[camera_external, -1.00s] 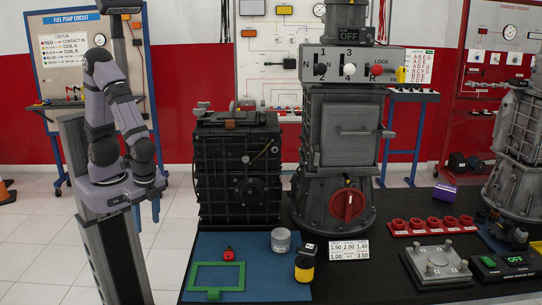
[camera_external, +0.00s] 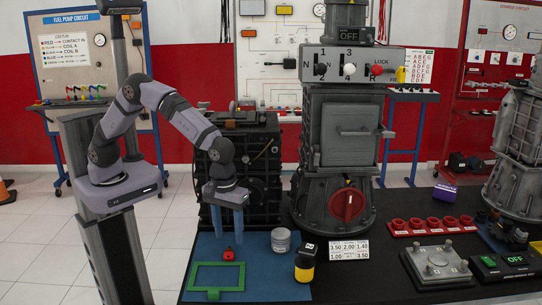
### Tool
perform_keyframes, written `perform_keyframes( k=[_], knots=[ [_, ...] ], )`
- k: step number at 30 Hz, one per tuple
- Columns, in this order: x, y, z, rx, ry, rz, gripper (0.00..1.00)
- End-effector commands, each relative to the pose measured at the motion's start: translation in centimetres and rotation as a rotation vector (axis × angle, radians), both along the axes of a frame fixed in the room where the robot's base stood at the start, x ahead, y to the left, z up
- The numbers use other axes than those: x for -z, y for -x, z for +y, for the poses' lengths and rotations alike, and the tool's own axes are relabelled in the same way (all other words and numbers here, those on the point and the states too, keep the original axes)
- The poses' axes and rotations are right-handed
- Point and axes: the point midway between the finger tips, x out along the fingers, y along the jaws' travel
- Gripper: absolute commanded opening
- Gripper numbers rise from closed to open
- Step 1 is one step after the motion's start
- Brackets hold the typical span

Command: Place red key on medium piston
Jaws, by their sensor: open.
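The small red key (camera_external: 228,254) lies on the blue mat (camera_external: 262,287), just behind the green frame. My gripper (camera_external: 229,233) points straight down with its two blue fingers apart, above and slightly behind the red key. Nothing shows between the fingers. A short silver-grey cylinder (camera_external: 281,241) stands on the mat to the right of the key. It may be a piston, but I cannot tell whether it is the medium one.
A green rectangular frame (camera_external: 216,265) lies on the mat in front of the key. A black and yellow container (camera_external: 304,264) stands at the mat's right edge. A black ribbed engine block (camera_external: 271,207) rises close behind my gripper. A white number card (camera_external: 349,249) lies further right.

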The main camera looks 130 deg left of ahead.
Motion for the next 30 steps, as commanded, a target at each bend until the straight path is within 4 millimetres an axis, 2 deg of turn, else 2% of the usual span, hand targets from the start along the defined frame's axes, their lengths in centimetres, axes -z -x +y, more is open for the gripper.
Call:
perform_keyframes(
  k=[3,10,17,25,30],
  knots=[
    [0.0,0.4,-0.2,-0.21,0.009,0.016,0.47],
    [0.1,0.7,-0.3,-0.454,0.015,0.024,0.47],
    [0.2,0.7,-0.3,-0.503,0.016,0.024,0.47],
    [2.0,0.8,-0.2,-0.501,0.015,0.026,0.47],
    [2.3,0.8,-0.2,-0.5,0.016,0.024,0.47]
  ],
)
